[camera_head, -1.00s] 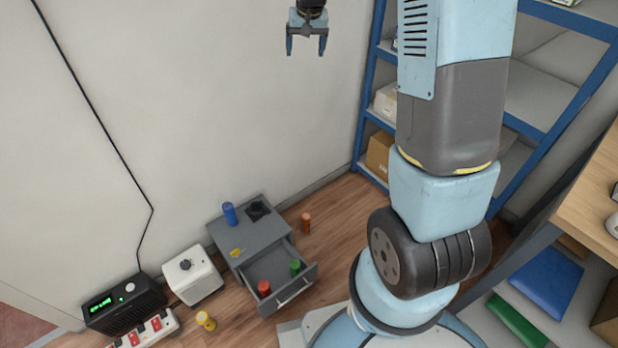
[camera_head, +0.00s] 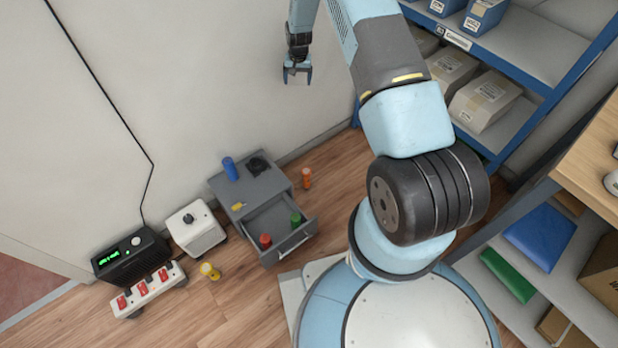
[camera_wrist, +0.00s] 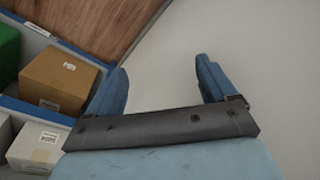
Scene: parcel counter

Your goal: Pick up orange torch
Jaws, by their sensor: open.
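The orange torch (camera_head: 306,178) stands upright on the wooden floor, just right of the grey drawer cabinet, in the head view. My gripper (camera_head: 297,78) is open and empty, high above and slightly left of the torch, in front of the pale wall. In the wrist view my open gripper (camera_wrist: 165,80) shows two blue fingers with nothing between them. The torch does not show in the wrist view.
The grey cabinet (camera_head: 222,190) has its drawer open, with a red item (camera_head: 265,241) and a green item (camera_head: 296,220) inside. A blue cylinder (camera_head: 230,168) stands on top. A yellow torch (camera_head: 209,271) is on the floor. Blue shelving (camera_head: 484,60) with boxes (camera_head: 484,102) stands right.

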